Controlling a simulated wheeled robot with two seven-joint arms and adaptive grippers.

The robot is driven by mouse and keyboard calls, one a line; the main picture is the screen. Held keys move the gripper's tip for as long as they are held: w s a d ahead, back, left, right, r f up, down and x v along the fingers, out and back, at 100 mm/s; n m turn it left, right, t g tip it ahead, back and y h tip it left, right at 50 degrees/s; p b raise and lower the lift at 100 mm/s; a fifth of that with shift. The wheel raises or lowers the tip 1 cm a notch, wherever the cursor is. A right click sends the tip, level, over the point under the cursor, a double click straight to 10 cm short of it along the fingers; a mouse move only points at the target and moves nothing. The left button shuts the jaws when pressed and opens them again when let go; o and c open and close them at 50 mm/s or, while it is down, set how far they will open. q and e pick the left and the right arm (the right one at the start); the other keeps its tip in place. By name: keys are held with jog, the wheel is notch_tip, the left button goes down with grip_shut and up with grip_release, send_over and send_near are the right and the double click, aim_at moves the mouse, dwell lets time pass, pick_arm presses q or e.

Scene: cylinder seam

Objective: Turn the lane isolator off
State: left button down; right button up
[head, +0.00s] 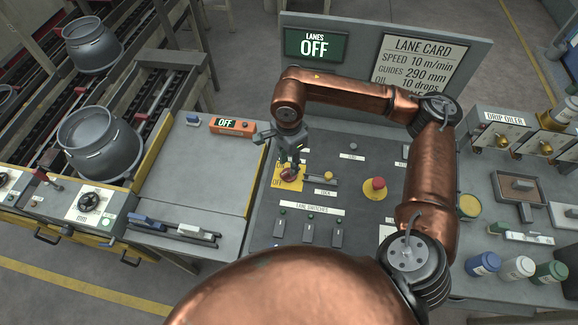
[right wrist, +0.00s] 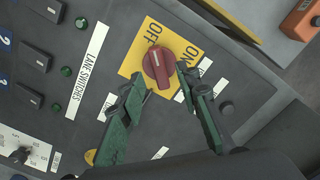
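The lane isolator is a red rotary knob (right wrist: 159,68) on a yellow plate (right wrist: 133,67) printed OFF and ON. In the right wrist view its long grip slants up toward the OFF print, with ON to its right. In the head view the knob (head: 289,174) is partly hidden under my right gripper (head: 290,158). In the right wrist view my right gripper (right wrist: 162,86) is open and empty. Its fingertips are apart, near the knob's lower end; I cannot tell whether either touches it. The lanes sign (head: 314,45) reads OFF. My left gripper is not in view.
A red emergency button (head: 376,188) on a yellow disc stands right of the isolator. Lane switches (head: 309,233) line the panel's front. An orange display (head: 232,126) reads OFF on the left table. Bottles (head: 518,268) stand at the right.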

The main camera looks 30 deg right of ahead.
notch_tip(320, 180, up, 9)
dwell(0.3)
jog(key=shift+s, duration=0.1)
dwell(0.4)
